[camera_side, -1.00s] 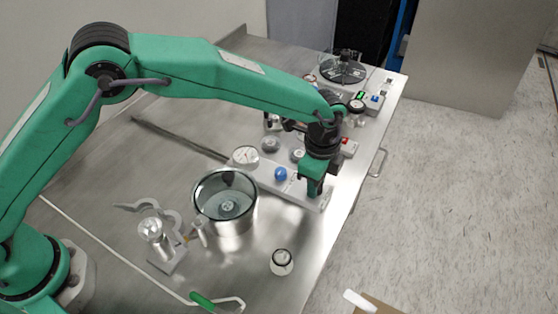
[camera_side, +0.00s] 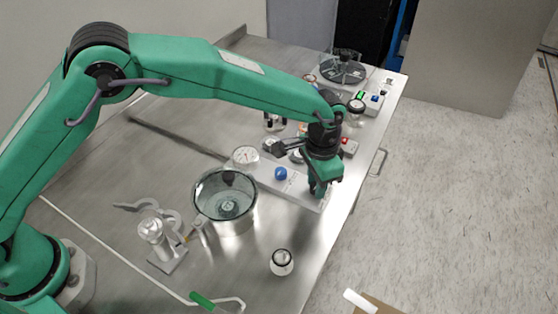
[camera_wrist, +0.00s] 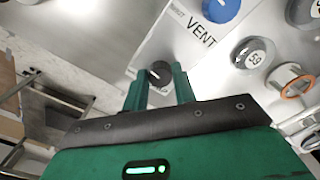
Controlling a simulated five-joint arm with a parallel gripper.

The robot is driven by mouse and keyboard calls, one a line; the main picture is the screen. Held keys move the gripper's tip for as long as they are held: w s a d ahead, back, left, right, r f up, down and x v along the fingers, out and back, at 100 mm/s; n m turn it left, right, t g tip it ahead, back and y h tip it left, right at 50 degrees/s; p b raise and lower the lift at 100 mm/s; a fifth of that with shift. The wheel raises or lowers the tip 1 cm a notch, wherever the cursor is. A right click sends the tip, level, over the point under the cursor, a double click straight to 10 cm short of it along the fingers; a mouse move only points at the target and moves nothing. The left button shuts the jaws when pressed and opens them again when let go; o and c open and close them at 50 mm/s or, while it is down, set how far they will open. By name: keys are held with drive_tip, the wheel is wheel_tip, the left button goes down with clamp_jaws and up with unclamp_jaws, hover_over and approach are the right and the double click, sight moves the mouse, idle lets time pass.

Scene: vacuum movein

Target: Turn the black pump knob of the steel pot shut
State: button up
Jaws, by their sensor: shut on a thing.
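The black pump knob (camera_wrist: 158,73) shows in the wrist view as a round knob with a pale pointer line, at the end of the light panel (camera_wrist: 172,50). My gripper (camera_wrist: 159,77) points down over it, with a green finger on each side, shut on the knob. In the side view my gripper (camera_side: 319,190) is at the right end of the panel (camera_side: 298,190) and hides the knob. The steel pot (camera_side: 236,220) stands left of the panel with a clear lid on top.
A blue knob (camera_side: 281,173) sits on the panel, by the word VENT in the wrist view. A round gauge (camera_side: 246,157) stands behind the pot. A small jar (camera_side: 281,263) and a glass piece on a stand (camera_side: 152,230) are in front. The table edge is close right of my gripper.

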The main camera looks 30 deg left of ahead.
drive_tip(key=shift+n, duration=0.6)
drive_tip(key=shift+r, duration=0.1)
drive_tip(key=o, duration=1)
drive_tip(key=shift+r, duration=3.9)
